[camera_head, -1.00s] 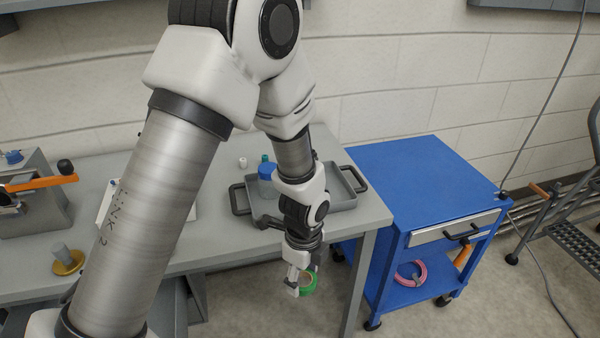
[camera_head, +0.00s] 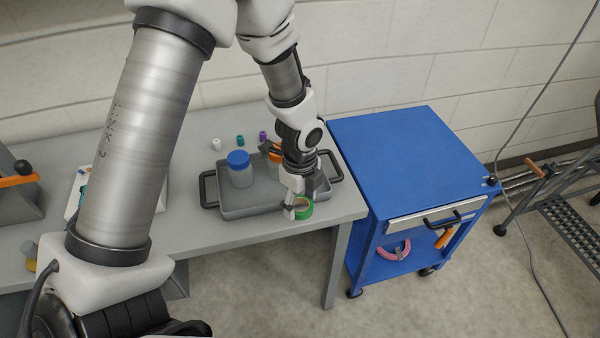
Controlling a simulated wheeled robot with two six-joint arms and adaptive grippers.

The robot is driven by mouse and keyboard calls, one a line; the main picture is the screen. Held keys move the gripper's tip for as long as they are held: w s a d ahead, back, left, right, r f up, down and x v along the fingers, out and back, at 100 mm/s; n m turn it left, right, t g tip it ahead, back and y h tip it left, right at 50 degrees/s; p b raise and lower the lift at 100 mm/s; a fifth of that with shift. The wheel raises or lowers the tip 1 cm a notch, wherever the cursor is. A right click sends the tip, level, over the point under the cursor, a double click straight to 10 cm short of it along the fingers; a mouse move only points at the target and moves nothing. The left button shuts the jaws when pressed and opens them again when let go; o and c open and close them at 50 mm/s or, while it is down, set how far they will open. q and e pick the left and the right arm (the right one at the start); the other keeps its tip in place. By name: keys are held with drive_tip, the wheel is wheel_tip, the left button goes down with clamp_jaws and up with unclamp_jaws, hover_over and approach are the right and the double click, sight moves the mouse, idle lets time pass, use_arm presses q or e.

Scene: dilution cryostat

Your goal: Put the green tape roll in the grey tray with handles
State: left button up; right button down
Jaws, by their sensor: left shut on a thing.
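The green tape roll (camera_head: 305,209) is in the jaws of my left gripper (camera_head: 297,206), which is shut on it. Both are at the front right edge of the grey tray with handles (camera_head: 232,212). I cannot tell how high the roll is above the tray rim or table. The tray sits on the grey table, with a black handle at its left and right ends. A clear jar with a blue lid (camera_head: 240,170) stands in it, and an orange thing (camera_head: 274,152) shows partly behind my wrist. My right gripper is not in view.
Small white (camera_head: 217,144), teal (camera_head: 240,140) and purple (camera_head: 262,136) items stand behind the tray. A blue cart (camera_head: 405,155) stands right of the table (camera_head: 200,243), with a pink ring (camera_head: 394,251) on its lower shelf. Table front left of the tray looks clear.

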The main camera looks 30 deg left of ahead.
use_arm(q)
drive_tip(key=w+a, duration=0.1)
drive_tip(key=w, duration=0.2)
drive_tip(key=w+a+p, duration=0.1)
drive_tip(key=w+a, duration=0.1)
drive_tip(key=w, duration=0.1)
drive_tip(key=w+a+f, duration=0.1)
drive_tip(key=w, duration=0.2)
drive_tip(key=shift+w+a+p, duration=0.15)
drive_tip(key=shift+w+p, duration=0.05)
drive_tip(key=shift+p, duration=0.15)
drive_tip(key=shift+w+a+f, duration=0.1)
drive_tip(key=shift+a+f, duration=0.05)
drive_tip(key=shift+f, duration=0.15)
wheel_tip(320, 180, down, 3)
drive_tip(key=shift+r+p, duration=0.2)
drive_tip(key=shift+p, duration=0.25)
drive_tip(key=shift+w+f, duration=0.1)
drive_tip(key=shift+f, duration=0.3)
drive_tip(key=o, duration=0.8)
drive_tip(key=shift+c, duration=0.2)
